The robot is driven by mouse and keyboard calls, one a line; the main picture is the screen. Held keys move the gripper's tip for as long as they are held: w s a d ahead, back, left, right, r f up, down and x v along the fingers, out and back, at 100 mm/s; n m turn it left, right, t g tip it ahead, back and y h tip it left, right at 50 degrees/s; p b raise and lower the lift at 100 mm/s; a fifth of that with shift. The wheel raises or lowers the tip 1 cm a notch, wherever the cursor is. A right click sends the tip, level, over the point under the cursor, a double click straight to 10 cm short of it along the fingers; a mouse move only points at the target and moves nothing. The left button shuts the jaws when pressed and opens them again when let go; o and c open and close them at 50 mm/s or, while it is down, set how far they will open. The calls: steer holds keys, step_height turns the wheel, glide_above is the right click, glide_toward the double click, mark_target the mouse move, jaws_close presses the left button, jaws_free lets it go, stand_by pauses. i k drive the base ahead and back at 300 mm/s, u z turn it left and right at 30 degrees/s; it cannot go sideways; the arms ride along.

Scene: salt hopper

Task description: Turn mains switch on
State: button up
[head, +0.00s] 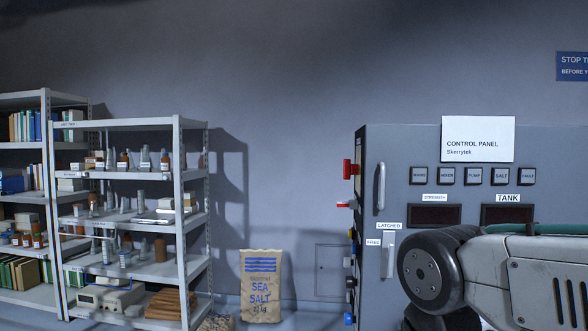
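The grey control cabinet (410,150) stands at the right in the head view, with a white sign (478,139) reading "CONTROL PANEL Skerrytek". On its narrow left side, seen almost edge-on, a large red handle (348,168) sticks out near the top. It may be the mains switch, but I cannot read a label there or tell its position. A smaller red part (343,205) sits below it. The small dark tile at the left of the front row (419,176) seems to read "MAINS" and looks unlit. My gripper is out of view; only part of my arm shows at lower right.
A white lever (390,255) sits by labels "LATCHED" and "FREE". Blue knobs (349,318) and other controls line the cabinet's left side. A sea salt sack (262,287) stands against the wall. Loaded shelves (130,123) fill the left.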

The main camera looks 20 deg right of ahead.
mark_target(349, 169)
steer(key=u, duration=0.45)
steer(key=i, duration=1.15)
steer(key=z, duration=0.35)
